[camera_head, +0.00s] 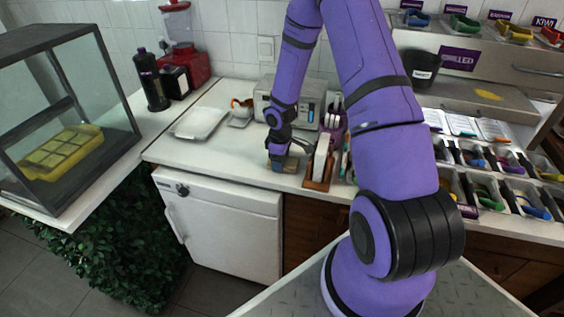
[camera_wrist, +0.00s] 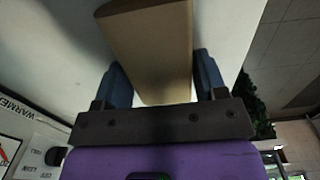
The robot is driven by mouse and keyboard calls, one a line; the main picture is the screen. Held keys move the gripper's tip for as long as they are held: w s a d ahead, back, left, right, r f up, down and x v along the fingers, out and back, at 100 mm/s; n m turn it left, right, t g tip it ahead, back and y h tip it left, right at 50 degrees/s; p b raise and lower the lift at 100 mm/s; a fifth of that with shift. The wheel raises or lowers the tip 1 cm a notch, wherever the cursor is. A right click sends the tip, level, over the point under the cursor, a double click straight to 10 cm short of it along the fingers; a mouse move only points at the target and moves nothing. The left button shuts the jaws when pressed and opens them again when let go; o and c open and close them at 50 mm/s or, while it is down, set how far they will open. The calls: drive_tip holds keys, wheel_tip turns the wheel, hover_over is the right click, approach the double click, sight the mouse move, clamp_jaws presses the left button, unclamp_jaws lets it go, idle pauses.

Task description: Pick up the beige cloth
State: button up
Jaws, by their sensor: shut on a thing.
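The beige cloth (camera_wrist: 150,45) shows in the wrist view as a flat, folded, block-like piece between the two dark blue fingers. My gripper (camera_wrist: 162,78) is shut on it, with one finger along each side. In the head view my gripper (camera_head: 280,160) is low over the front edge of the white counter (camera_head: 225,150), in front of the grey machine. There the cloth is small and mostly hidden by the gripper, and I cannot tell whether it touches the counter.
A wooden holder (camera_head: 320,168) stands close to the right of my gripper. The grey machine (camera_head: 300,98) is behind it. A white tray (camera_head: 198,122) lies to the left. Topping bins (camera_head: 500,180) fill the right side. The counter's left part is mostly clear.

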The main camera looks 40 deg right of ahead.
wheel_tip(320, 180, up, 10)
drive_tip(key=shift+f, duration=0.1)
idle(0.4)
